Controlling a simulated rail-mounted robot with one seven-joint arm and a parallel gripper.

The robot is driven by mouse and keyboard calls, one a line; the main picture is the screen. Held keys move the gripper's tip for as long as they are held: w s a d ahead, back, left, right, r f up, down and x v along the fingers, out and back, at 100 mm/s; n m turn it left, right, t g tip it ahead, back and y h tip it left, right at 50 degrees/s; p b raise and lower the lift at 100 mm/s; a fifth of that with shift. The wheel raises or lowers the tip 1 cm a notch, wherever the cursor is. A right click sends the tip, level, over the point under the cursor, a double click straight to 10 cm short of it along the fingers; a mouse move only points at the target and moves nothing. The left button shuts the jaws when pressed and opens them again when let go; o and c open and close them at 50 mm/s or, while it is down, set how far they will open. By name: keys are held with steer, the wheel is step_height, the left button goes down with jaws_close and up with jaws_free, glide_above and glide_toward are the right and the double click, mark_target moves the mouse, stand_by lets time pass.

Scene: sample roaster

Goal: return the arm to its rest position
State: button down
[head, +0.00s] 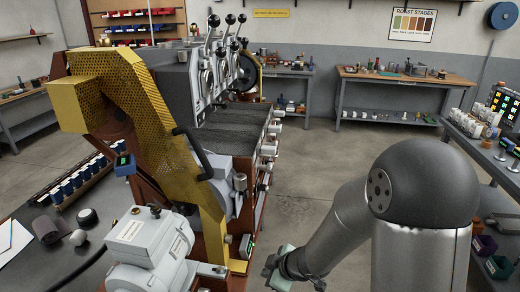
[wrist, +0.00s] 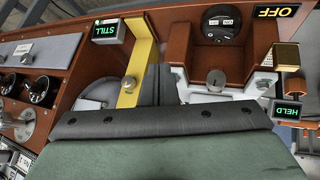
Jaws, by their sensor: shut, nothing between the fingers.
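My arm comes in at the lower right of the head view, bent at a large grey joint, with its forearm reaching down and left. My gripper (head: 272,268) is at the bottom of that view, low in front of the roaster's right side, and is partly cut off by the frame edge. In the wrist view the dark fingers (wrist: 158,86) are together with nothing visible between them. The green and dark gripper body fills the lower part of that view.
The roaster (head: 225,110) with its yellow guard (head: 108,80) and grey motor (head: 150,240) stands left of my arm. The wrist view shows a "STILL" display (wrist: 107,31), a "HELD" display (wrist: 287,110) and a round gauge (wrist: 218,20). A loaded shelf (head: 470,150) stands right. Open floor (head: 320,165) lies behind.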

steer(key=s+d+r+m+h, duration=0.3)
steer(key=d+r+m+h, duration=0.1)
steer(key=d, duration=0.3)
steer(key=s+d+r+m+h, duration=0.25)
steer(key=d+r+m, duration=0.2)
steer(key=d, duration=0.25)
steer(key=s+a+r+m+g, duration=0.1)
steer(key=s+r+m+g, duration=0.1)
steer(key=s, duration=0.5)
steer(key=s+a+r+m+g, duration=0.1)
steer(key=s+r+m+g, duration=0.1)
steer(key=s, duration=0.6)
steer(key=shift+s+r+m+g+y, duration=0.15)
steer(key=shift+r+m+g+y, duration=0.25)
steer(key=shift+m, duration=0.45)
